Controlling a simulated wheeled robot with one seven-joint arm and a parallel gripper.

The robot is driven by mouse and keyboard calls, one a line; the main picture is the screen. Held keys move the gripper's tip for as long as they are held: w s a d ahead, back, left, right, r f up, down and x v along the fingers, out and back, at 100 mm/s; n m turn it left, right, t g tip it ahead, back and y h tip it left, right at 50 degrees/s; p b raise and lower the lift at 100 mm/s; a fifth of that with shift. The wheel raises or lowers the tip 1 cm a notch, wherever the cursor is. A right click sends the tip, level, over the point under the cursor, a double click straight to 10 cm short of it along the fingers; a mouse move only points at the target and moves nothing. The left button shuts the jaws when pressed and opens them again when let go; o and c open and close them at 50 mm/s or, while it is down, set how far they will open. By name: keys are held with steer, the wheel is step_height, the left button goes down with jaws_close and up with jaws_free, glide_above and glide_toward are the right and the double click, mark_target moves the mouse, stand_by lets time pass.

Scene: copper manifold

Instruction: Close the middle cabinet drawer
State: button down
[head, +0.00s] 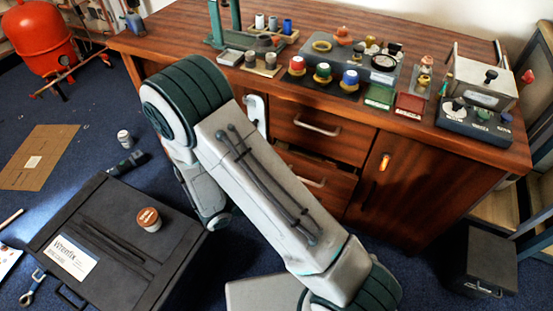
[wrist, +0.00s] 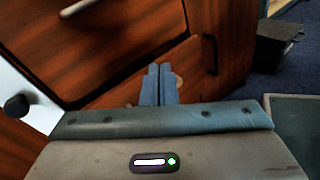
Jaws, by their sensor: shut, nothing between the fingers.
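The middle cabinet drawer (head: 336,187) is wooden with a pale bar handle (head: 309,182). It stands out a little from the cabinet, with a dark gap along its top edge. In the wrist view the drawer front (wrist: 194,60) lies around and beyond my fingertips. My gripper (wrist: 158,70) is shut and empty, its two blue-grey fingers side by side pointing at the drawer. A small pale bit, perhaps the handle, shows beside the fingers. I cannot tell whether the fingers touch the drawer. In the head view my arm hides my gripper and the drawer's left part.
The top drawer (head: 345,136) above looks shut; its handle (head: 318,127) sticks out. A cabinet door (head: 400,185) is at the right. A dark box (head: 482,262) stands on the floor at right. A black case (head: 85,262) lies at left. The desktop (head: 170,40) holds many small items.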

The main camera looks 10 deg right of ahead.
steer(key=w+a+f+n+t+y, duration=0.2)
steer(key=a+f+n+t+y, duration=0.2)
steer(key=a+f+n+t, duration=0.45)
steer(key=b+x, duration=0.3)
steer(key=x, duration=1)
steer(key=shift+w+d+b, duration=0.2)
steer(key=shift+d+b, duration=0.1)
steer(key=shift+d, duration=0.15)
steer(key=shift+w+r, duration=0.1)
steer(key=shift+r, duration=0.05)
